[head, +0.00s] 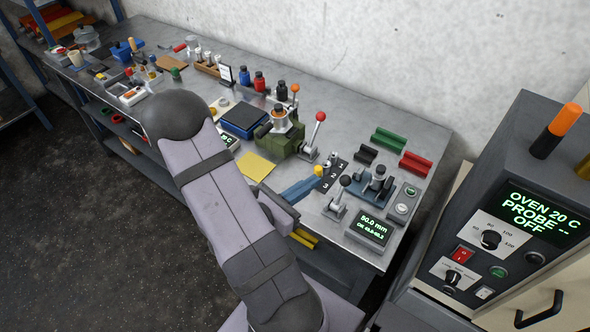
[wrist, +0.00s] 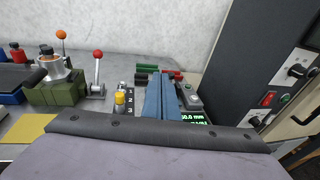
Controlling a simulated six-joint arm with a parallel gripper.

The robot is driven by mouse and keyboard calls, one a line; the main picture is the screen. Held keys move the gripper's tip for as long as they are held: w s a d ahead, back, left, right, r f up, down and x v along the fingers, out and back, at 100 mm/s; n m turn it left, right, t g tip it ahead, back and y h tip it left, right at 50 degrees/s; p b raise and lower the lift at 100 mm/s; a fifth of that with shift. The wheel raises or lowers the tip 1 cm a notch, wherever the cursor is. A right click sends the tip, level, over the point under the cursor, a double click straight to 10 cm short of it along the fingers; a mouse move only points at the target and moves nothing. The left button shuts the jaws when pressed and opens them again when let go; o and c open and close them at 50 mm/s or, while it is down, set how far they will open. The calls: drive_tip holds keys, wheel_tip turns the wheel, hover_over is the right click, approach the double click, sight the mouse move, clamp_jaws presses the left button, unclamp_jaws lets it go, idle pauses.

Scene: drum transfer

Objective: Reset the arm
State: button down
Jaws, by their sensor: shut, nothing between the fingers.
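My arm reaches over the front of the grey metal workbench (head: 345,106) in the head view. My gripper (head: 316,181) has blue fingers, shut and empty, pointing toward the right end of the bench. In the wrist view the blue fingers of my gripper (wrist: 160,80) lie side by side. A yellow knob (head: 319,170) is close to the fingertips in the head view; I cannot tell whether they touch. The knob shows left of the fingers in the wrist view (wrist: 120,98).
A black-knobbed lever (head: 345,181), a small grey-blue device (head: 375,183) and a readout box (head: 370,230) stand to the right. The oven (head: 505,215) rises at far right. Green and red blocks (head: 415,164) lie at the back.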

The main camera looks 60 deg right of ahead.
drive_tip(key=s+a+f+m+g+y+b, duration=0.15)
drive_tip(key=s+a+m+g+y, duration=0.3)
drive_tip(key=a+m+y, duration=0.5)
drive_tip(key=w+a+f+m+t+y, duration=0.1)
drive_tip(key=w+a+m+t+y, duration=0.2)
drive_tip(key=a, duration=0.7)
drive_tip(key=w+a+f+m+t+y+b, duration=0.1)
drive_tip(key=w+a+m+t+y, duration=0.2)
drive_tip(key=w+a, duration=0.5)
drive_tip(key=a+t, duration=0.1)
drive_tip(key=a, duration=0.2)
drive_tip(key=shift+w+a+f+t, duration=0.15)
drive_tip(key=shift+a+t, duration=0.05)
drive_tip(key=shift+t, duration=0.15)
